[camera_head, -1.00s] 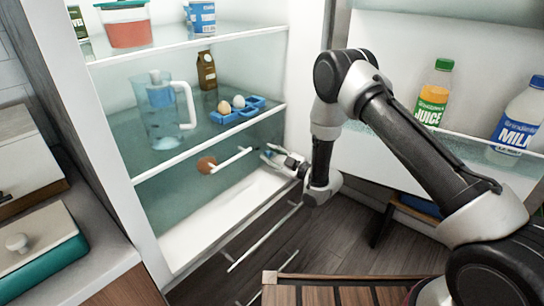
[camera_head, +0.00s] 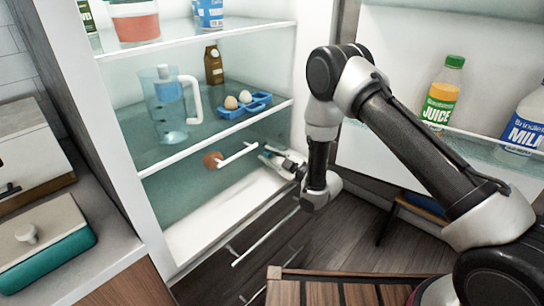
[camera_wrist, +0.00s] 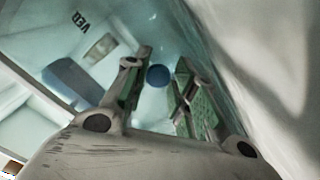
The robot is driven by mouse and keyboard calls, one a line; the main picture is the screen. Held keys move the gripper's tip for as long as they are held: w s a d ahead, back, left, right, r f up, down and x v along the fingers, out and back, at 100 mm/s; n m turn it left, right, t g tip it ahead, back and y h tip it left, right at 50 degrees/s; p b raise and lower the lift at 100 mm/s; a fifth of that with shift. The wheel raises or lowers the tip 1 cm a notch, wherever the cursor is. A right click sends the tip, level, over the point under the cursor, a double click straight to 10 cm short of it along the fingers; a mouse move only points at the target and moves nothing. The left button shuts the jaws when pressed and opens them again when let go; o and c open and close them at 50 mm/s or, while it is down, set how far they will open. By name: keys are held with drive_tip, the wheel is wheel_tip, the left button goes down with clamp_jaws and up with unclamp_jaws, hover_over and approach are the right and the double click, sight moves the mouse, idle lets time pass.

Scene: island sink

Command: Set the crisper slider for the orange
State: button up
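My gripper (camera_head: 270,158) reaches into the lower part of the open fridge in the head view. In the wrist view my gripper (camera_wrist: 160,72) has its two green-padded fingers apart, with nothing seen held. A dark blue round spot (camera_wrist: 158,76) shows between the fingers; I cannot tell its depth. Beyond the left finger are dark lettering that seems to read VEG (camera_wrist: 81,21), a beige block (camera_wrist: 101,48) and a blue bar (camera_wrist: 71,80); I cannot tell which is the slider. A brownish-orange round thing (camera_head: 212,160), perhaps the orange, sits beside a white bar (camera_head: 237,154), left of my gripper.
Above are a pitcher (camera_head: 168,105), a blue egg holder (camera_head: 245,105) and a brown bottle (camera_head: 214,65) on a glass shelf. The open door at right holds juice (camera_head: 440,97) and milk (camera_head: 523,122). A counter (camera_head: 95,245) stands at left. A pale wall fills the wrist view's right side.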

drive_tip(key=shift+o, duration=1.3)
drive_tip(key=shift+a, duration=0.15)
drive_tip(key=shift+s, duration=0.1)
drive_tip(key=v, duration=1.2)
